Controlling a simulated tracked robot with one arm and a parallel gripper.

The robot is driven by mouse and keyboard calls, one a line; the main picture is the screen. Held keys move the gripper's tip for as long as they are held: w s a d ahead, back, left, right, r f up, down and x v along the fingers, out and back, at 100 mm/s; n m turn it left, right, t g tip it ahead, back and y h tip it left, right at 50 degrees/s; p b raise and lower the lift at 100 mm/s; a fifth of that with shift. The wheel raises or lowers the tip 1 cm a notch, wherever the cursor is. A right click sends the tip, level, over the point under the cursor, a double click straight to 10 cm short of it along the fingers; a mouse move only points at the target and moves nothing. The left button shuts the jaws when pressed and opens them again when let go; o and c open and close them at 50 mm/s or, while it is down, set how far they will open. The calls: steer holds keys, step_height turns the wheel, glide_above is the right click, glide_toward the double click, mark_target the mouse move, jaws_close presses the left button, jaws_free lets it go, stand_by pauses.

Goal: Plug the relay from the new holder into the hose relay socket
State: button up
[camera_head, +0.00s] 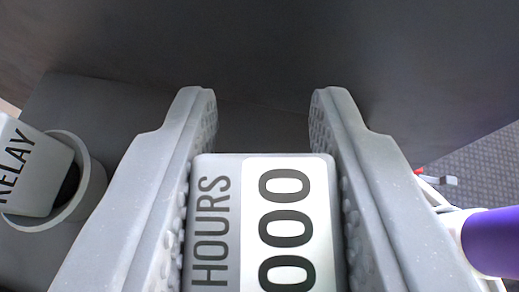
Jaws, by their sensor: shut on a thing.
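My gripper (264,95) is shut on a grey block (210,270) between its two textured jaws. The block's visible face reads HOURS beside a white panel with dark zeros. I cannot tell from its lettering whether it is the new relay. The jaw tips extend beyond the block's far edge. Its lower part is cut off by the picture's bottom edge. Another grey block marked RELAY (30,160) leans in a round grey cup (92,190) at the left, apart from my gripper. No hose relay socket can be made out.
A dark grey surface (260,45) spans the top behind the jaw tips. A purple cylinder with a white collar (495,242) is close to the right jaw. Dark patterned floor (480,165) shows at the right, with a small red and grey part near its edge.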

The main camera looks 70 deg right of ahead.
step_height(320, 180, up, 14)
steer(key=p, duration=0.2)
stand_by(0.4)
steer(key=shift+d+f, duration=0.15)
